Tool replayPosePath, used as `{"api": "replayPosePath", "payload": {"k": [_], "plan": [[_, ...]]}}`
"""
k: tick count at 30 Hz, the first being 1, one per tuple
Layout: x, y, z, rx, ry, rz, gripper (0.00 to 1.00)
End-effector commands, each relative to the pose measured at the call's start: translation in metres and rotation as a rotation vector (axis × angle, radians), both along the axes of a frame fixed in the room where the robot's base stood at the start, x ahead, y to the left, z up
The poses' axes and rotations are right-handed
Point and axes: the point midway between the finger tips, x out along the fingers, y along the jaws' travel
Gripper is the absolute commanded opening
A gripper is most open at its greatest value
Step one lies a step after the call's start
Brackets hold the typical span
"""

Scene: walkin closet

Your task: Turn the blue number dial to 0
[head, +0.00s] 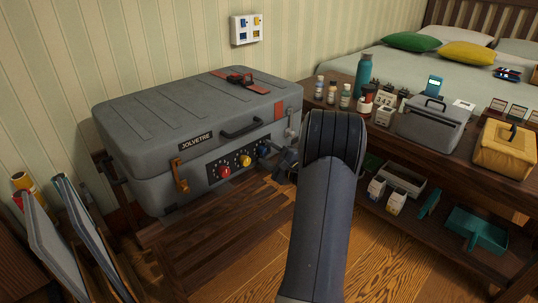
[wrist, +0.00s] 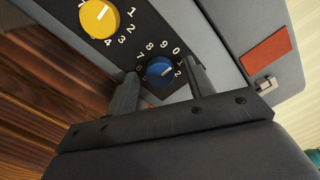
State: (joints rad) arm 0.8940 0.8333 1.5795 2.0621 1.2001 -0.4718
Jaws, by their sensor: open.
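The blue number dial (head: 263,151) is the rightmost of three dials on the front of the grey suitcase (head: 150,110). My gripper (wrist: 163,75) is open, with one finger on each side of the blue dial. I cannot tell whether the fingers touch it. In the head view my gripper (head: 284,160) is partly hidden behind my arm.
A yellow dial (head: 245,160) and a red dial (head: 224,171) sit left of the blue one. An orange latch (head: 180,175) and a handle (head: 241,128) are close by. The suitcase rests on a slatted wooden bench (head: 220,235). A loaded shelf table (head: 440,150) stands right.

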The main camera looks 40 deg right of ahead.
Motion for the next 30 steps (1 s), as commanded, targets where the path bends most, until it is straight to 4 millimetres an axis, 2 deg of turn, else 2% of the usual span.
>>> {"api": "replayPosePath", "payload": {"k": [4, 7, 15, 21, 30], "plan": [[-0.004, -0.001, 0.001, 0.000, 0.000, -0.001, 0.50], [-0.015, -0.003, 0.001, 0.001, 0.002, -0.004, 0.50], [-0.070, -0.006, 0.001, 0.002, 0.002, -0.005, 0.50], [-0.099, -0.008, -0.001, 0.001, 0.001, -0.003, 0.50], [-0.108, -0.007, -0.003, 0.000, 0.000, 0.001, 0.50]]}}
